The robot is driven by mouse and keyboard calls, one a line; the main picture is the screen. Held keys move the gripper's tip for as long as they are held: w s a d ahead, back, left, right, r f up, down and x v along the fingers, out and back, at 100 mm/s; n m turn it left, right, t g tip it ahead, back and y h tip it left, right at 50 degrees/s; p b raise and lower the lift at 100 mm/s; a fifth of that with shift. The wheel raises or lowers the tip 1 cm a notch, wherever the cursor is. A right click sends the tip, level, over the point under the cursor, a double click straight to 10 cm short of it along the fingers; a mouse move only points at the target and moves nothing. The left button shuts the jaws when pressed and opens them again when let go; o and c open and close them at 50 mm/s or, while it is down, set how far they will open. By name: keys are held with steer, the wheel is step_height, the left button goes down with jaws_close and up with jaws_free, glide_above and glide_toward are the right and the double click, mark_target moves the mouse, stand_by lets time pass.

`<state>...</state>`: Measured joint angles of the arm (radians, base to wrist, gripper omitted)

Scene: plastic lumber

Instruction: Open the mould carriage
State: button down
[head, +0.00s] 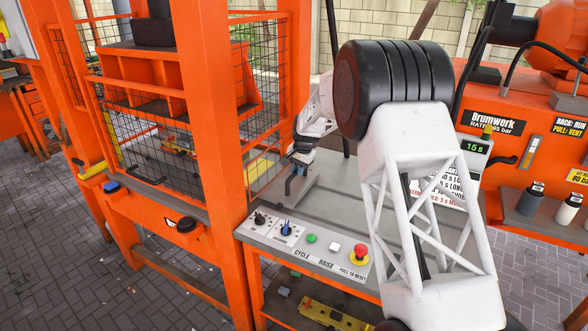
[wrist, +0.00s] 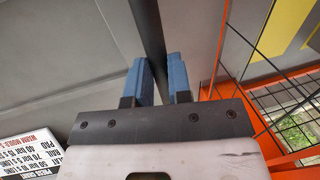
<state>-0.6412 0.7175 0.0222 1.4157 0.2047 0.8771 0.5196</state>
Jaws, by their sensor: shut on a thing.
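My gripper (wrist: 161,72) has its two blue fingers either side of a dark bar (wrist: 150,30) in the wrist view, shut on it. The bar runs up and away between the fingertips; its far end is out of frame. In the head view my gripper (head: 293,178) is small, at the right side of the orange mesh cage, above the grey control panel (head: 325,262). The grip itself is hard to make out there. Behind the mesh is an orange compartmented frame (head: 150,68). I cannot tell which part is the mould carriage.
The panel has a green button (head: 311,238), a white button (head: 334,247) and a red stop button (head: 359,254). An orange post (head: 212,120) stands close left of my gripper. A sign (wrist: 30,150) is at lower left in the wrist view. An orange Brumwerk unit (head: 500,125) stands right.

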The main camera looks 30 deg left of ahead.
steer(key=d, duration=6.7)
steer(key=shift+d, duration=0.25)
steer(key=c, duration=1.1)
jaws_free()
steer(key=shift+o, duration=0.2)
steer(key=shift+r, duration=0.15)
step_height(320, 180, up, 7)
steer(key=d, duration=0.1)
steer(key=shift+d+r, duration=0.2)
steer(key=shift+d, duration=0.05)
